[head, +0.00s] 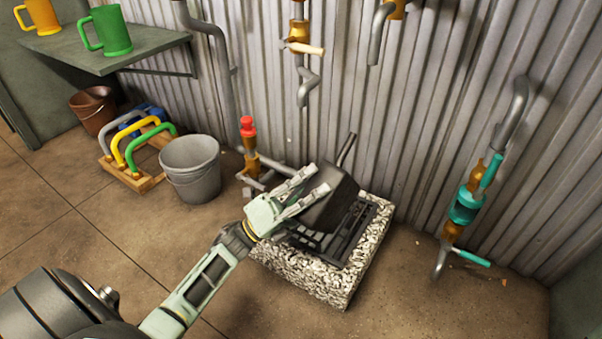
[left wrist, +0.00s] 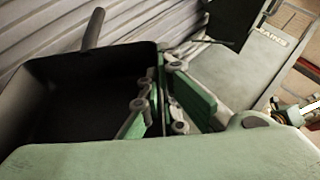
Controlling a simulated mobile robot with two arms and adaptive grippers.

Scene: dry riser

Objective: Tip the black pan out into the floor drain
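The black pan (head: 332,203) is tilted above the dark floor drain grate (head: 352,240), which is set in a speckled stone block (head: 302,274). Its handle points up and back toward the wall. My left gripper (head: 314,190) is at the pan's near left edge, its fingers closed on the wall. In the left wrist view the pan (left wrist: 75,105) opens toward the camera, with the fingers (left wrist: 160,95) at its right rim. The inside is dark, so I cannot tell whether anything is in it. The pan hides part of the grate. My right gripper is not in view.
A grey bucket (head: 191,170) stands left of the block, near a red-topped valve (head: 248,135). Coloured handles on a wooden rack (head: 140,160) and a brown bucket (head: 94,108) are farther left. Corrugated wall with pipes stands close behind. The front floor is clear.

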